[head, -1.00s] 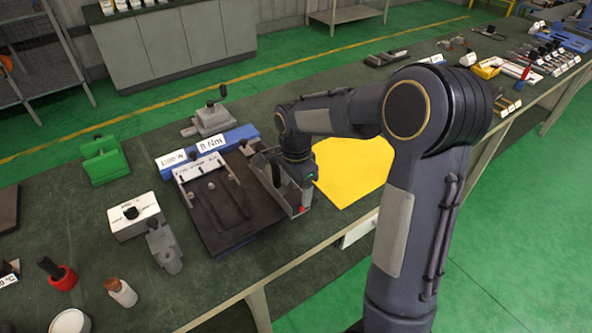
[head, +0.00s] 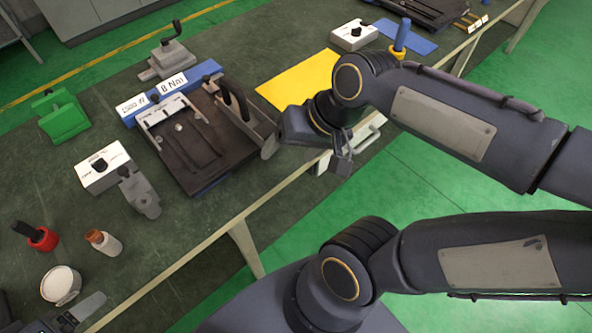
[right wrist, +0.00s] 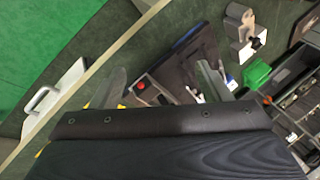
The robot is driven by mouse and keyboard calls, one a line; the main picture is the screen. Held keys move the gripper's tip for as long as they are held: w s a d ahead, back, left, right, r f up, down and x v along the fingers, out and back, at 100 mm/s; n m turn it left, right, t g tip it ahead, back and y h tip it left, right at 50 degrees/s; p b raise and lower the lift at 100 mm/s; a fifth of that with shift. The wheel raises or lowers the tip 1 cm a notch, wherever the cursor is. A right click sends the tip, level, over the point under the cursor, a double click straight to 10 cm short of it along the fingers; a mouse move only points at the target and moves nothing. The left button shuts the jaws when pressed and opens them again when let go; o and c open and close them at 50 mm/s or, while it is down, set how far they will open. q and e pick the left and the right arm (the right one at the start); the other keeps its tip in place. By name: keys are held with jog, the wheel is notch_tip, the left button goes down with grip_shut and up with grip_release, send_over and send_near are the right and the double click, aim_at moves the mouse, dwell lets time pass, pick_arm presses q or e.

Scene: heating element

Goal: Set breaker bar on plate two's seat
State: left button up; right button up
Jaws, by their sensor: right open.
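A dark tray (head: 215,180) with a white strip along its back edge lies on the bench and holds long dark tools; I cannot tell for sure which is the breaker bar.
A yellow sheet (head: 295,82) lies behind my right gripper. A green block (head: 61,116) is farther back.

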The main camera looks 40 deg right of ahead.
jog(key=s+n, duration=0.1)
jog(key=s+a+f+n, duration=0.1)
jog(key=s+a+f+n+t, duration=0.1)
jog(key=s, duration=0.1)
jog(key=shift+a+n, duration=0.1)
jog(key=shift+n, duration=0.2)
